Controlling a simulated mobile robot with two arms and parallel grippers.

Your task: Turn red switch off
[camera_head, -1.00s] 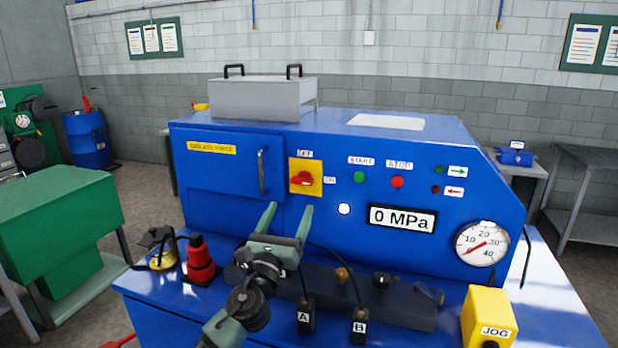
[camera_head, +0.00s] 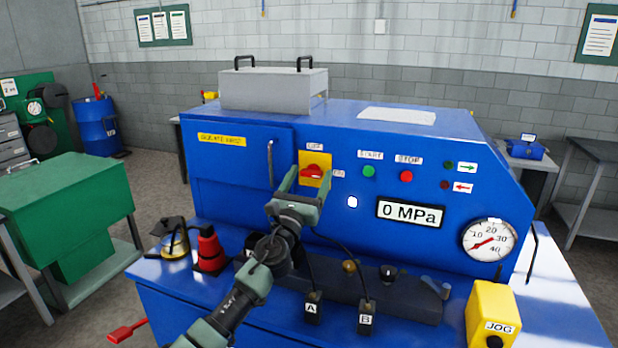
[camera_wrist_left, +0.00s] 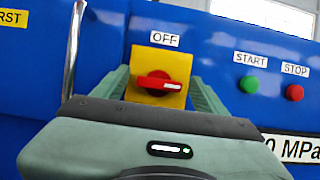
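The red switch (camera_head: 313,172) is a rotary knob on a yellow plate on the front of the blue machine. In the left wrist view the red switch (camera_wrist_left: 158,83) has its handle lying sideways, with a white mark at its right end. An "OFF" label sits above the plate; a label at its right is partly covered in the head view. My left gripper (camera_head: 303,176) is open. Its fingers (camera_wrist_left: 160,90) stand on the left and right of the knob; I cannot tell whether they touch it. My right gripper is not in view.
A vertical handle (camera_head: 270,164) is just left of the switch. Green start (camera_head: 369,171) and red stop (camera_head: 406,176) buttons are to its right. A red bottle (camera_head: 211,250), cables and a yellow jog box (camera_head: 491,314) stand on the ledge below.

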